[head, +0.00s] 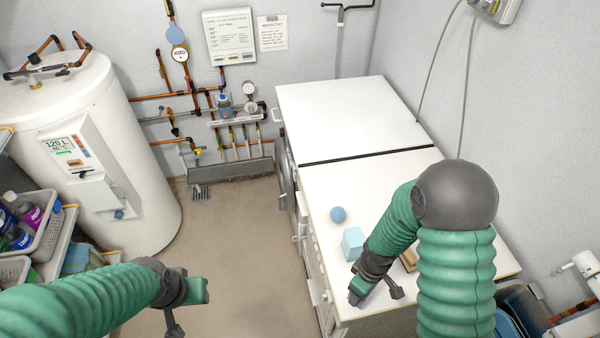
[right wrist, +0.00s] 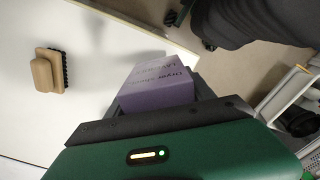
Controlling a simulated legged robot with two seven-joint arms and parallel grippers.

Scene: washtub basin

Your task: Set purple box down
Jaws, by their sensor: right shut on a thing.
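The purple box (right wrist: 158,85), with dark lettering on its faces, shows in the right wrist view. My right gripper (head: 374,292) is shut on it, near the front left edge of the white worktop (head: 325,187). In the head view my gripper and arm mostly hide the box. In the wrist view the box appears close to the worktop edge; I cannot tell whether it touches the surface. My left gripper (head: 190,300) is over the floor at the lower left, away from the worktop, and its finger gap is not clear.
A wooden brush (right wrist: 48,71) lies farther in. The worktop's back part is clear. A white tank (head: 140,180) and shelves with bottles (head: 30,225) stand left.

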